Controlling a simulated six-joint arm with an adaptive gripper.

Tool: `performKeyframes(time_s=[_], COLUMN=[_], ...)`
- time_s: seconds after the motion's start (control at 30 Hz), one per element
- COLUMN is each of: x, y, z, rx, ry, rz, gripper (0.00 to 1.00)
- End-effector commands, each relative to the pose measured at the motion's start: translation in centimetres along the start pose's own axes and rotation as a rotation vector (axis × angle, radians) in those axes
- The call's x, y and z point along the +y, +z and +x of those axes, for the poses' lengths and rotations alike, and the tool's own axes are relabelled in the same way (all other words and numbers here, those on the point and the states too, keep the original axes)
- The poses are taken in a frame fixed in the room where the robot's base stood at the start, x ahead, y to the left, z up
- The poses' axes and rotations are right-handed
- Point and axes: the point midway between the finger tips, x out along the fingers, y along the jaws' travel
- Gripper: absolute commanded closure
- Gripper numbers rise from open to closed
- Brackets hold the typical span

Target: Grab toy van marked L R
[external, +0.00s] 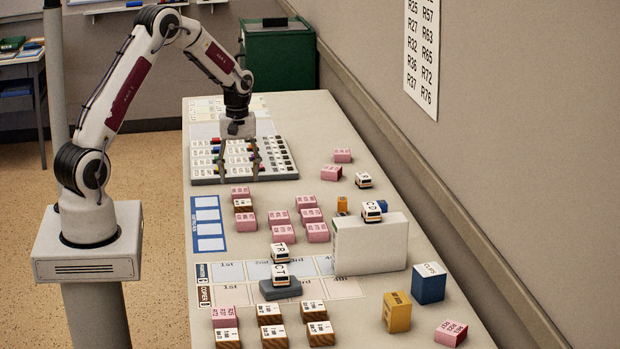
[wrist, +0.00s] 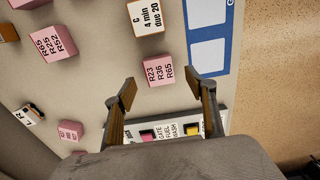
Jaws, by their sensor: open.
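A small white and orange toy van (external: 363,180) stands on the table's right side, towards the wall, in the external view. In the wrist view a van (wrist: 28,115) lies at the left edge, and its roof seems to read L R. My gripper (external: 240,167) is open and empty over the grey labelled board, well to the left of that van. In the wrist view its fingers (wrist: 162,88) stand apart, with a pink block (wrist: 158,72) marked R23 R36 R65 seen between them. I cannot tell its height above the block.
Several pink blocks (external: 331,173) are spread about. The grey board (external: 205,178) lies under my gripper.

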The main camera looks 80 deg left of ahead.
Motion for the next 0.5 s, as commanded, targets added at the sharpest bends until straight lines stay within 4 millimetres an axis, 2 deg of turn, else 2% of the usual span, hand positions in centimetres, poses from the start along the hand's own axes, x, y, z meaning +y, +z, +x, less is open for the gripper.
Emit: performKeyframes(time_s=[0.27, 0.5], x=[0.0, 0.1], y=[0.0, -0.1], z=[0.3, 2.4], rx=[-0.001, -0.002], ry=[-0.001, -0.003], rz=[0.000, 0.000], gripper=[0.44, 0.44])
